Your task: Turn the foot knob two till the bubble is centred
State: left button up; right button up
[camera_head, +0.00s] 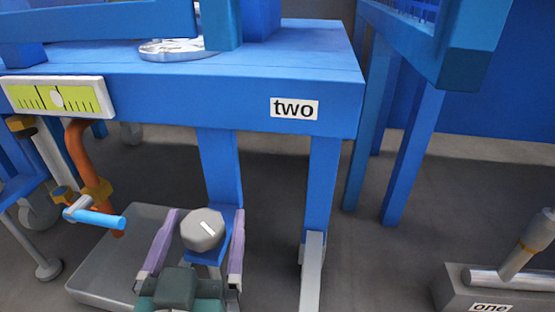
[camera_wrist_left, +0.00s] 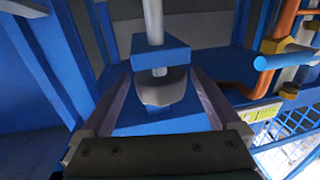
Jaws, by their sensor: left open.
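The foot knob (camera_head: 203,229) is a grey faceted knob with a white mark on its face, below the blue table corner labelled "two" (camera_head: 294,108). It also shows in the left wrist view (camera_wrist_left: 162,90), on a pale rod under a blue bracket. My left gripper (camera_head: 206,216) is open, with one purple finger on each side of the knob and small gaps between. The level (camera_head: 90,99) at the table's front edge has a yellow-green window. Its pale bubble (camera_head: 56,97) sits near the window's middle; exact centring is hard to tell. My right gripper is not in view.
An orange bent pipe (camera_head: 77,150) and a light-blue handle (camera_head: 98,218) are left of the knob. A grey tray-like plate (camera_head: 100,270) lies beneath. A blue table leg (camera_head: 320,185) stands to the right. A grey block labelled "one" (camera_head: 450,296) is at the far right.

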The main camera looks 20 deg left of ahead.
pick_arm(q)
jog(key=shift+s, duration=0.1)
jog(key=shift+a, duration=0.1)
jog(key=c, duration=1.4)
jog(key=shift+o, duration=0.2)
